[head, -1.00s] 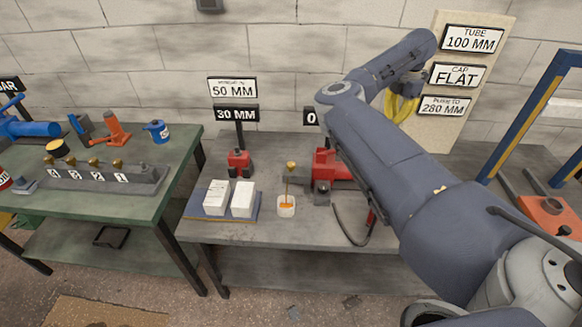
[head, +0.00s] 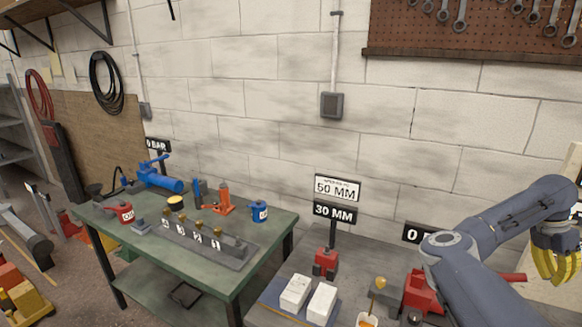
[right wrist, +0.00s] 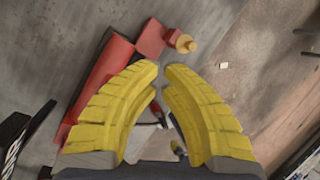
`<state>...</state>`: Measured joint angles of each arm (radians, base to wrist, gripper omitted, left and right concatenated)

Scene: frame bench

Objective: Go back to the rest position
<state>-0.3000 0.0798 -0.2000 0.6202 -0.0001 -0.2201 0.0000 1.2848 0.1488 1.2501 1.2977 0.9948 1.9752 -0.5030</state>
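My right gripper (head: 556,262) has yellow ribbed fingers and hangs at the right edge of the head view, over the grey bench and below my arm's bent wrist. In the right wrist view its fingertips (right wrist: 161,72) lean towards each other with a narrow gap, and nothing is held between them. A red tool body (right wrist: 103,78) with a brass-coloured knob (right wrist: 183,42) lies beneath the gripper there, apart from the fingers. My left gripper is in neither view.
The grey bench holds white blocks (head: 296,293), a small red jack (head: 326,262) and a red tool (head: 422,292) partly behind my arm. The green table (head: 262,218) on the left bears a numbered block (head: 207,243) and a blue pump (head: 160,179). A pegboard (head: 440,28) hangs above.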

